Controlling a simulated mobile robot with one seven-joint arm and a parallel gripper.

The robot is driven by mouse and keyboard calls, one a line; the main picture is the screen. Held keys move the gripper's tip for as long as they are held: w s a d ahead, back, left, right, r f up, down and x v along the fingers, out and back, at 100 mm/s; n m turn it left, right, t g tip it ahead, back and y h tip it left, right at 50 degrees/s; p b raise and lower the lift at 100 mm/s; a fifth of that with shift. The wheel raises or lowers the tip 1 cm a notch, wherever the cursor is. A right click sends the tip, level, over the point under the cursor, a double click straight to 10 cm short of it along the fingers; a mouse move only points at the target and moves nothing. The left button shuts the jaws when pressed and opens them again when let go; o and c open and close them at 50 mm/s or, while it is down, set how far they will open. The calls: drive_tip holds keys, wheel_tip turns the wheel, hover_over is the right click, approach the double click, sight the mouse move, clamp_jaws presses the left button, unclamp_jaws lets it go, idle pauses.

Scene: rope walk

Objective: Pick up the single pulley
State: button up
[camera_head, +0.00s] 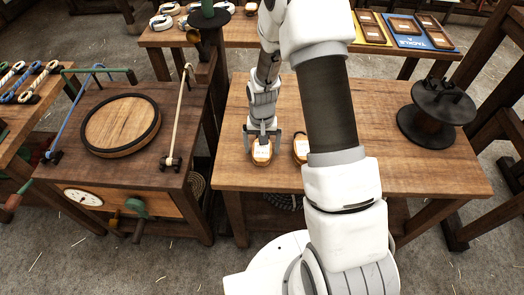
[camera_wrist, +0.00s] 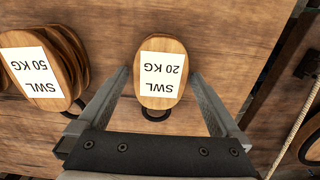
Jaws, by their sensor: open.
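The single pulley (camera_wrist: 161,98), a thin oval wooden block with a white label reading SWL 20 KG and a dark ring at one end, lies on the wooden table. In the head view the single pulley (camera_head: 261,157) is near the table's left front edge, just below my gripper (camera_head: 262,133). In the wrist view my gripper (camera_wrist: 159,78) is open, with one finger on each side of the pulley and a gap on both sides. I cannot tell how far the fingertips are above the table.
A thicker layered block (camera_wrist: 65,50) labelled SWL 50 KG lies left of the pulley in the wrist view. A dark spool (camera_head: 435,113) stands at the table's right. A bench with a round wooden disc (camera_head: 121,124) stands at left. The table (camera_head: 400,165) is clear at right front.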

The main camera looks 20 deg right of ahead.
sight(262, 148)
drive_tip(key=shift+c, duration=0.2)
drive_tip(key=c, duration=1.5)
drive_tip(key=shift+r, duration=0.15)
drive_tip(key=shift+r, duration=0.6)
wheel_tip(262, 148, up, 3)
drive_tip(key=shift+f, duration=0.1)
drive_tip(key=s+d+r, duration=0.1)
drive_tip(key=s+r, duration=0.1)
drive_tip(key=s, duration=0.1)
drive_tip(key=s+d+r, duration=0.1)
drive_tip(key=s+r, duration=0.1)
drive_tip(key=s, duration=0.2)
drive_tip(key=s+d+r+p, duration=0.1)
drive_tip(key=s+d+r, duration=0.1)
drive_tip(key=s, duration=0.2)
drive_tip(key=shift+r, duration=0.4)
